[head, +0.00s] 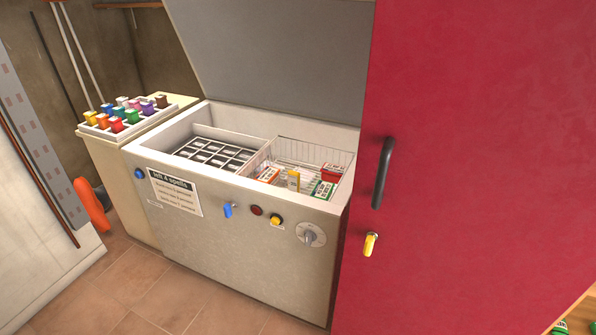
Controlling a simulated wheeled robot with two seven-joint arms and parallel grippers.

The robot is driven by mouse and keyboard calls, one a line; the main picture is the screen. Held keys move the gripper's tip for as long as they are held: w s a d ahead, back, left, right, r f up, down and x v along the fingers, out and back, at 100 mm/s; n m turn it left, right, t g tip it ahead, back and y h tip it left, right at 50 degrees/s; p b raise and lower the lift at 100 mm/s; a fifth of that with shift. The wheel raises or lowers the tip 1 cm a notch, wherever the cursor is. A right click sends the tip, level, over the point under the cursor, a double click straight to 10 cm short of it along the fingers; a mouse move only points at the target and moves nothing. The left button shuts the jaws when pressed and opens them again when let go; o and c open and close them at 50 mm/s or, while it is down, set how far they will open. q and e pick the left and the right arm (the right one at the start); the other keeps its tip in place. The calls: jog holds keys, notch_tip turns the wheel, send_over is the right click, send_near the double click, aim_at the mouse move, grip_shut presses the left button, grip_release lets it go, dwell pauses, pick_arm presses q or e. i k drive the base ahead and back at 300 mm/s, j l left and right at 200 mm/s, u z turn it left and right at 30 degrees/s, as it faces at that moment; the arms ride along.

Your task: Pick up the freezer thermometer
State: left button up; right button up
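The freezer (230,245) stands open in the head view, its grey lid (280,50) raised. Inside, a wire basket (315,151) on the right holds several red, white and green boxes (323,189). No other thing is clearly recognisable as a thermometer. A dark divided grid (215,153) fills the left part of the freezer. Neither of my grippers is in view.
A tall red door or panel (480,150) with a black handle (382,172) and yellow key (370,244) stands close at the right. A rack of coloured blocks (128,116) sits on a cabinet at the left. Tiled floor (150,290) is clear in front.

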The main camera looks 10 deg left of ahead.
aim_at(293, 178)
jog(key=i+j+z, duration=0.1)
jog(key=i+z, duration=0.2)
jog(key=i+j+z, duration=0.25)
jog(key=j+z, duration=0.25)
jog(key=i+j+z, duration=0.1)
jog(key=j+z, duration=0.15)
